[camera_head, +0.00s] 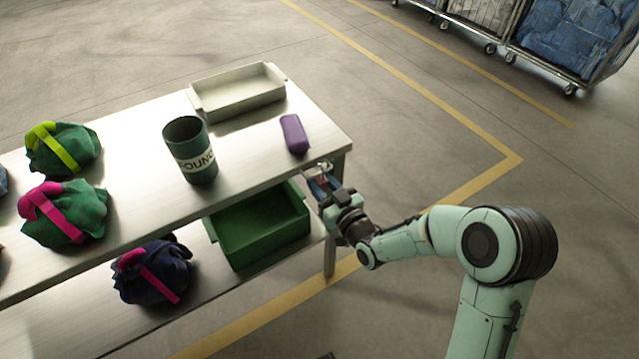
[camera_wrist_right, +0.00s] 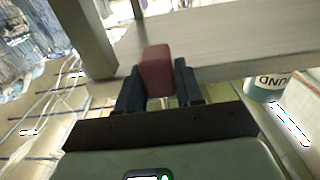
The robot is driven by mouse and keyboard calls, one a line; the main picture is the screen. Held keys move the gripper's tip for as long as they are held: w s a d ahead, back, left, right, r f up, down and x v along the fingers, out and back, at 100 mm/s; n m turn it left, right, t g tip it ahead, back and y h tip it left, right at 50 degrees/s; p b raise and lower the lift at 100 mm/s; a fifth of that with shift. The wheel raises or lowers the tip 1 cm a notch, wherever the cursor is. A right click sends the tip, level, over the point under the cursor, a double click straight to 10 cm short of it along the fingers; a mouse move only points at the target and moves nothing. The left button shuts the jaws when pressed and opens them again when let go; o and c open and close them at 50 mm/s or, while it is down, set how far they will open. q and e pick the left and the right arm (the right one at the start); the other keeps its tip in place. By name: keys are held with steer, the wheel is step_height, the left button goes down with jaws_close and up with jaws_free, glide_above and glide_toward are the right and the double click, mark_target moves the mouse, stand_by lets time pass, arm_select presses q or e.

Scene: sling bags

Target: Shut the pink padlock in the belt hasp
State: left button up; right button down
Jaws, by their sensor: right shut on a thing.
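My right gripper (camera_head: 322,180) is at the right end of the table, just off its front corner. It is shut on a small dull red block (camera_wrist_right: 157,68), which stands up between the two dark fingers in the right wrist view. No shackle can be made out, so I cannot tell whether it is the pink padlock. A green bag with a pink belt (camera_head: 62,214) sits on the table at the left. A navy bag with a pink belt (camera_head: 153,270) lies on the lower shelf. No hasp can be made out on either belt. My left gripper is out of view.
The metal table (camera_head: 248,150) holds a purple case (camera_head: 295,134), a labelled dark green cup (camera_head: 190,152), a pale tray (camera_head: 238,92) and a green bag with a yellow-green belt (camera_head: 62,148). A green bin (camera_head: 258,228) stands on the lower shelf.

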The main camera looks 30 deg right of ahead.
steer(key=shift+r, duration=0.4)
steer(key=shift+s, duration=0.15)
steer(key=s, duration=0.7)
steer(key=shift+s+d, duration=0.3)
steer(key=shift+s, duration=0.05)
stand_by(0.4)
